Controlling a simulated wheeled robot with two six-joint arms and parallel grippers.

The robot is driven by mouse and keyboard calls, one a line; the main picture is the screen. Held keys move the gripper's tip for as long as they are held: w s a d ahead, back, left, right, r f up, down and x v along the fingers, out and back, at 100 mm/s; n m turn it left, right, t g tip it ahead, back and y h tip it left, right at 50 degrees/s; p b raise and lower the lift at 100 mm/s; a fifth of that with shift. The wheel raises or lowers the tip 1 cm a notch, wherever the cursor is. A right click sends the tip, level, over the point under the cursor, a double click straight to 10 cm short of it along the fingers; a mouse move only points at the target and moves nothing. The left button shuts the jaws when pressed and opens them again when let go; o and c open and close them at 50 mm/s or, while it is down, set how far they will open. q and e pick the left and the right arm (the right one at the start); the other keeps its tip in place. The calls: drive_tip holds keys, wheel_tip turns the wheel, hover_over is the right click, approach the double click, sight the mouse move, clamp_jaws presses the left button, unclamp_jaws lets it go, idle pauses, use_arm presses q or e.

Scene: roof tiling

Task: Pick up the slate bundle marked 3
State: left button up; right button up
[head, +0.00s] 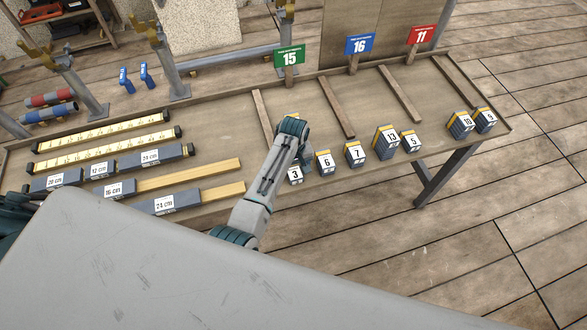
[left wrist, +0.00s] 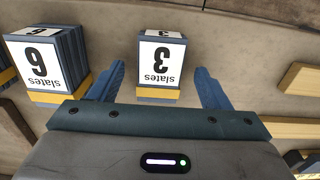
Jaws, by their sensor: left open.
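The slate bundle marked 3 (head: 295,175) stands on the table near its front edge, partly hidden behind my left arm in the head view. In the left wrist view the bundle marked 3 (left wrist: 161,62) shows its white label upside down, above a yellow band. My left gripper (left wrist: 159,70) is open, with one finger to each side of the bundle in that view. In the head view my wrist covers most of this gripper. My right gripper is not in view.
The bundle marked 6 (head: 326,163) stands close beside it; it also shows in the left wrist view (left wrist: 42,60). Bundles 7 (head: 356,153), 13 (head: 386,141) and others stand farther right. Wooden dividers (head: 337,108) cross the table. Measured battens (head: 205,193) lie at left.

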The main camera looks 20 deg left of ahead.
use_arm(q)
drive_tip(key=shift+f, duration=0.3)
drive_tip(key=c, duration=1.1)
drive_tip(key=shift+r, duration=0.15)
drive_tip(key=shift+c, duration=0.2)
